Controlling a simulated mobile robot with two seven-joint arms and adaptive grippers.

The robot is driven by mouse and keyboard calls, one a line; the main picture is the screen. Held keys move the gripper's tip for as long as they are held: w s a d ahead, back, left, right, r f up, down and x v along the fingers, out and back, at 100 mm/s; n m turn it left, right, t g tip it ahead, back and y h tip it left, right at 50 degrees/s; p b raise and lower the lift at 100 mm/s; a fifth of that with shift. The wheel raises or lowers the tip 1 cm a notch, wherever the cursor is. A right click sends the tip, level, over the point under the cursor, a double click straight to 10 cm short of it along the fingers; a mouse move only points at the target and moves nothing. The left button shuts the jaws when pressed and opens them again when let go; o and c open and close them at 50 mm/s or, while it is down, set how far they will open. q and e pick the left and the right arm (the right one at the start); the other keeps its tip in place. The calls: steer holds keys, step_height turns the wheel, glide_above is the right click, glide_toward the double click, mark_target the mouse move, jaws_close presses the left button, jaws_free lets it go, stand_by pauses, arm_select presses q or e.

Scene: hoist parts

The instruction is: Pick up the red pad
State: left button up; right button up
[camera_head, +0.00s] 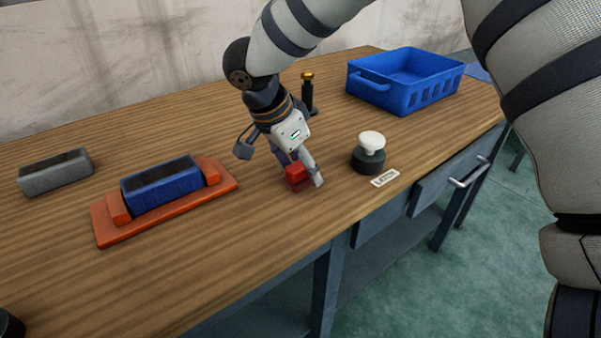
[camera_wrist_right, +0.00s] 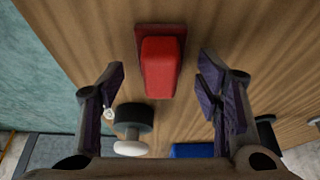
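The red pad (camera_head: 294,174) is a small red block on the wooden table, near the middle of the head view. In the right wrist view the red pad (camera_wrist_right: 160,66) shows a raised block on a wider, darker red base. My right gripper (camera_head: 304,176) points down at the pad and partly covers it in the head view. In the right wrist view its two fingers (camera_wrist_right: 162,76) are spread wide, one on each side of the pad, with gaps showing. I see no contact. My left gripper is not in view.
A black weight with a white knob (camera_head: 369,155) stands right of the pad, by a label (camera_head: 385,179). Behind are a black post with a brass top (camera_head: 307,95) and a blue crate (camera_head: 440,96).

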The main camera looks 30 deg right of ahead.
steer(key=c, duration=1.1)
